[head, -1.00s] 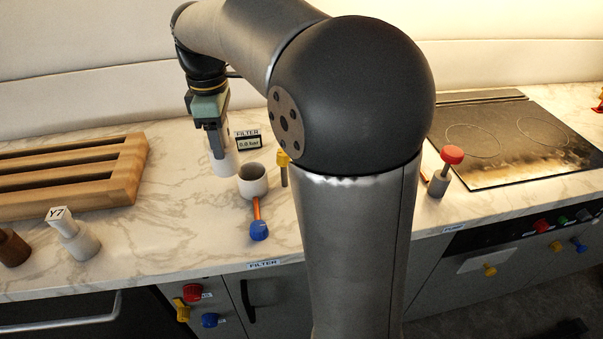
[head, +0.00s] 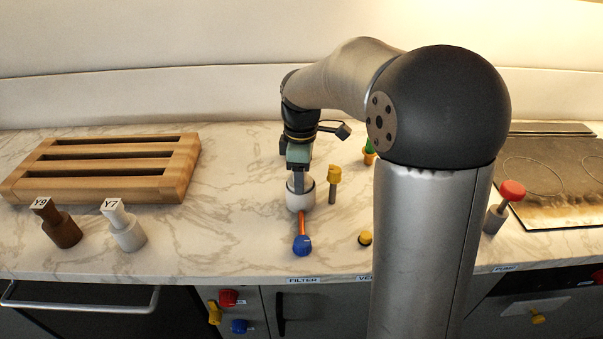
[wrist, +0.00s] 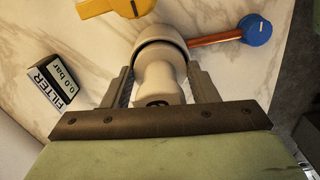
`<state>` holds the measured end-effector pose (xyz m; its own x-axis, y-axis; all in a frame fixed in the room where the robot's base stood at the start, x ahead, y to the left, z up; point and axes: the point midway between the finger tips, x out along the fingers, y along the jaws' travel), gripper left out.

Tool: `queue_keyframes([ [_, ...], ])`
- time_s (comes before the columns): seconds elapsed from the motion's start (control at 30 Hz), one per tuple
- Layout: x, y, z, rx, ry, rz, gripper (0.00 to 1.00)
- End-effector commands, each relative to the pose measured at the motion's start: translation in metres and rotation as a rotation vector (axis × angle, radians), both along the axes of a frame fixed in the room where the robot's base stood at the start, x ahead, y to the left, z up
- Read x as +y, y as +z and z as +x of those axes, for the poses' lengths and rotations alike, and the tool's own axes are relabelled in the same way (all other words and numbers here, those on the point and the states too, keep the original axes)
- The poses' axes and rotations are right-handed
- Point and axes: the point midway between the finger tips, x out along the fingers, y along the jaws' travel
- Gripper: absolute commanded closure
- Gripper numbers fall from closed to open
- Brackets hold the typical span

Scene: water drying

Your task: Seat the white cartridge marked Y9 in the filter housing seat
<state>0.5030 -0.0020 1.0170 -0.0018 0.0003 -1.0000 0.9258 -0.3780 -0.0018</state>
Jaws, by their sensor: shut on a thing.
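My gripper (head: 299,183) is shut on a white cartridge (wrist: 158,78), at the mouth of the white filter housing seat (head: 300,202). In the wrist view the cartridge stands between the two fingers, its lower end inside the ring of the seat (wrist: 158,33). How deep it sits is hidden. A dark mark shows on its top, but I cannot read it. A brown cartridge marked Y9 (head: 62,230) and a white cartridge marked Y7 (head: 126,232) stand on the counter at the left.
A blue-knobbed orange handle (head: 302,244) sticks out from the seat toward the front. A yellow-topped valve (head: 333,182) stands just right of it. A wooden rack (head: 180,185) lies at the back left. The filter display (wrist: 62,78) shows 0.0 bar.

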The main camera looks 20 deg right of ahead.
Motion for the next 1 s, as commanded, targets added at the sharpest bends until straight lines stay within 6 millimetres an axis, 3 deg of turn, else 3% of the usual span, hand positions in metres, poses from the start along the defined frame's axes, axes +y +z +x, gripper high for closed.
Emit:
queue_keyframes([
  [0.4,0.0,-0.007,0.0,-0.002,0.0,-0.001,0.74],
  [0.43,0.0,-0.006,0.0,-0.002,0.0,-0.001,0.38],
  [0.5,0.0,-0.005,0.0,-0.002,0.0,-0.001,0.25],
  [0.77,0.0,-0.005,0.0,-0.001,-0.001,0.0,0.25],
  [1.0,0.0,0.022,0.001,-0.007,-0.001,-0.001,0.25],
])
